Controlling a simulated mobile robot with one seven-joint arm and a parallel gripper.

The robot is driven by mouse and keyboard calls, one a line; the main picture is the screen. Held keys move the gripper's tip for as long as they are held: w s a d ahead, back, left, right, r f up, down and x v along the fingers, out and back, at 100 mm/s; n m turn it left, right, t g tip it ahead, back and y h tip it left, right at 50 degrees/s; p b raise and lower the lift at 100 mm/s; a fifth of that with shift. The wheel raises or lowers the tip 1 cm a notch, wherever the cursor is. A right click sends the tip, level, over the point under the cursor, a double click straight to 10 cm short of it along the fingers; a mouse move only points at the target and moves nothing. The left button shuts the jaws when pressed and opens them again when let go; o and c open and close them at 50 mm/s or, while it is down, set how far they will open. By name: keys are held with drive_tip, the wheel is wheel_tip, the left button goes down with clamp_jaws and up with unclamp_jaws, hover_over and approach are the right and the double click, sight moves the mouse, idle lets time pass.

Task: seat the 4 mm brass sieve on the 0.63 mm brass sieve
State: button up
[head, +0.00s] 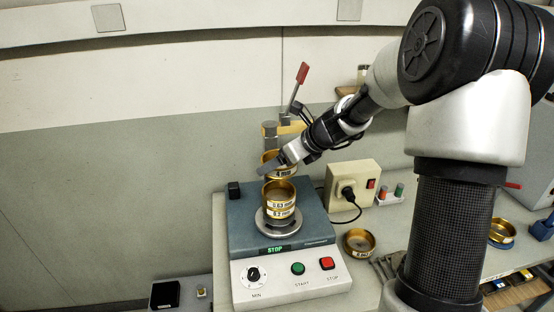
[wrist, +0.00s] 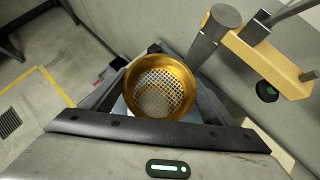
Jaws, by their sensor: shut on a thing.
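My gripper (head: 270,169) is shut on the 4 mm brass sieve (head: 284,173) and holds it above and slightly behind the stack on the shaker. In the wrist view the held sieve (wrist: 158,88) sits between the two fingers, with its coarse perforated bottom visible. The 0.63 mm brass sieve (head: 280,203) is upright and open at the top of the stack. Below it is another brass sieve (head: 281,213), whose label is hard to read, on the shaker's round plate. The held sieve appears apart from the stack; the exact gap cannot be told.
The shaker (head: 240,230) shows STOP on its display. A yellow clamp arm (wrist: 262,62) with posts and a red-handled lever (head: 298,85) stands behind. A socket box (head: 353,185) with a cable and a loose brass sieve (head: 359,242) are to the right.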

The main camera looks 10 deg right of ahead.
drive_tip(key=shift+f+b, duration=2.4)
drive_tip(key=shift+f, duration=0.5)
drive_tip(key=shift+f+b, duration=0.75)
drive_tip(key=shift+f, duration=0.25)
drive_tip(key=o, duration=1.2)
drive_tip(key=p+v, duration=0.1)
drive_tip(key=v, duration=1.6)
drive_tip(key=shift+s+r, duration=0.15)
